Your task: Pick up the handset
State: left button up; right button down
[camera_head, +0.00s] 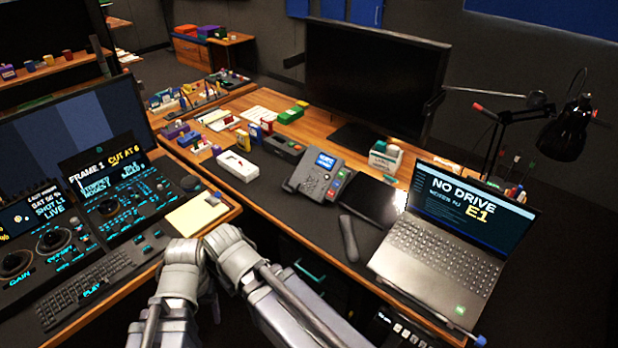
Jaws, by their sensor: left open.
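The handset (348,237) is a dark, slim, elongated piece lying on the dark desk mat, between the desk phone (318,180) and the laptop. The phone is grey with a small lit blue screen and coloured keys. My two arms come up from the bottom, close together at the desk's front edge. My left gripper (212,302) is open, low between the arms and mostly hidden by them. It is well left of and below the handset, apart from it. My right gripper is not visible; only my right arm's links show.
The open laptop (440,255) stands right of the handset, and a black tablet-like slab (368,198) lies behind it. A white box (237,166), a monitor (372,75) and a desk lamp (565,130) are farther back. A control console (85,225) fills the left. Bare mat surrounds the handset's front.

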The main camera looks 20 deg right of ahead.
aim_at(353, 254)
jog(key=z, duration=1.2)
